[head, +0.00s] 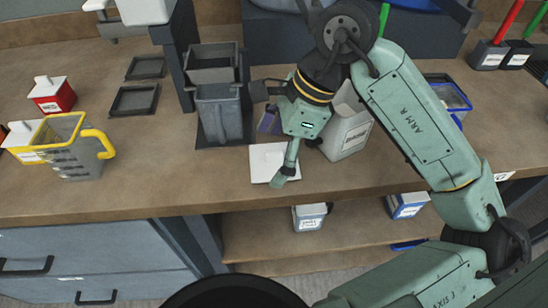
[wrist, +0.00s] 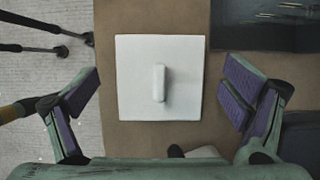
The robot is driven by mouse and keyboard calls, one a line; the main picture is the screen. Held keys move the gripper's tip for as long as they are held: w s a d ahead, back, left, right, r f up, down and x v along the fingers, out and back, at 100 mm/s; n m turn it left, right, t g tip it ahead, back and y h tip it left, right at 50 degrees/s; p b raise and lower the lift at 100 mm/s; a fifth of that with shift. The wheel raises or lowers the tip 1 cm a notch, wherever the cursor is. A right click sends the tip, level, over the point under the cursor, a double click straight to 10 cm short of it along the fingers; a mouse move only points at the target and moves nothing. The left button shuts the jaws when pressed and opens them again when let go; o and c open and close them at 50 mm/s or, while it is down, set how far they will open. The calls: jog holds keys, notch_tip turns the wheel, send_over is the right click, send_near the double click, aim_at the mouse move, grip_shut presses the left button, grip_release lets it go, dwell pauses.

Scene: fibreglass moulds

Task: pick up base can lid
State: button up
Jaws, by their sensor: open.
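The base can lid (wrist: 137,80) is a flat white square plate with a raised bar handle (wrist: 159,83) in its middle. It lies flat on the brown bench near the front edge, and it shows partly behind a finger in the head view (head: 262,160). My gripper (wrist: 163,86) is open and empty above the lid. In the wrist view its two purple-padded fingers stand wide apart, one left and one right of the lid, with the handle between them. My gripper (head: 271,136) also shows in the head view, where one finger hides part of the lid.
A grey bin (head: 219,112) stands close left of the lid, and a white container (head: 346,128) close right. A yellow-handled jug (head: 75,152) and a red can (head: 52,97) stand at the left. The bench front between jug and lid is clear. A lower shelf holds small containers.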

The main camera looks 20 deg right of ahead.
jog(key=c, duration=1.3)
jog(key=shift+s+f, duration=0.1)
jog(key=shift+c, duration=0.2)
